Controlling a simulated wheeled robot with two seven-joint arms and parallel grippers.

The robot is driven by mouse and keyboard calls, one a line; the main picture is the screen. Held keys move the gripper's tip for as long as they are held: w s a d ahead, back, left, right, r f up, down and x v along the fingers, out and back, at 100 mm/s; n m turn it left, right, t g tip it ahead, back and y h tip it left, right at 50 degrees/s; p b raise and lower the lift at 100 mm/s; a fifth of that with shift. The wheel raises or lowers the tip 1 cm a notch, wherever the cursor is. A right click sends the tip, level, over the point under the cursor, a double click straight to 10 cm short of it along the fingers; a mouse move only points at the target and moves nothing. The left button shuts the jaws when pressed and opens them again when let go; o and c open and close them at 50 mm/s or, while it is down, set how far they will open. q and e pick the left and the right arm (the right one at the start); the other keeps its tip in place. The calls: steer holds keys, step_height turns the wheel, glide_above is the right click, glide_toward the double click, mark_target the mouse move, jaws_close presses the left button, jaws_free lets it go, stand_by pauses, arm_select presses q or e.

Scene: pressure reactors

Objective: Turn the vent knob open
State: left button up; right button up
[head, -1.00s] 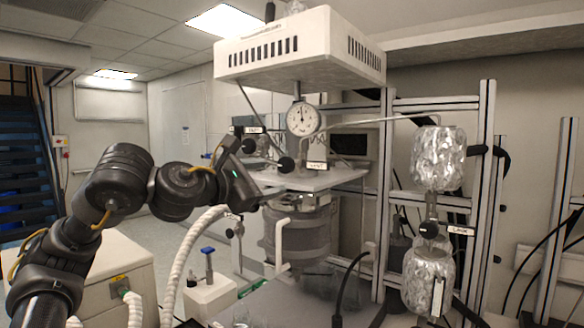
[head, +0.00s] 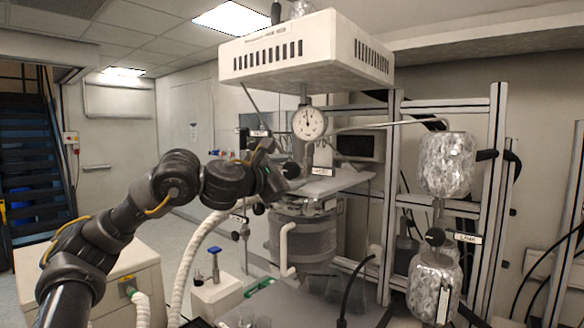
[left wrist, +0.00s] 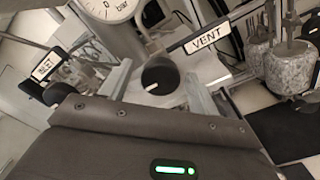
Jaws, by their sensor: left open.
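The vent knob (left wrist: 160,75) is a black round knob with a white mark, beside the white VENT label (left wrist: 207,36) in the left wrist view. In the head view the knob (head: 291,170) shows as a dark ball left of its small label (head: 322,172), partly crowded by my gripper. My left gripper (head: 284,183) is at the knob, above the reactor's top plate. In the left wrist view its grey fingers stand open on either side of the knob; I cannot tell whether they touch it. My right gripper is not in view.
A pressure gauge (head: 309,122) stands just above the knob, under a white vented box (head: 305,52). A second labelled black knob (left wrist: 60,94) is at left in the wrist view. Foil-wrapped vessels (head: 447,163) and a metal frame (head: 492,200) stand to the right.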

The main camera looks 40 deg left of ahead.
arm_select(q)
steer(key=shift+w+a, duration=0.1)
steer(key=shift+w, duration=0.45)
steer(key=c, duration=1)
steer(key=shift+o, duration=0.2)
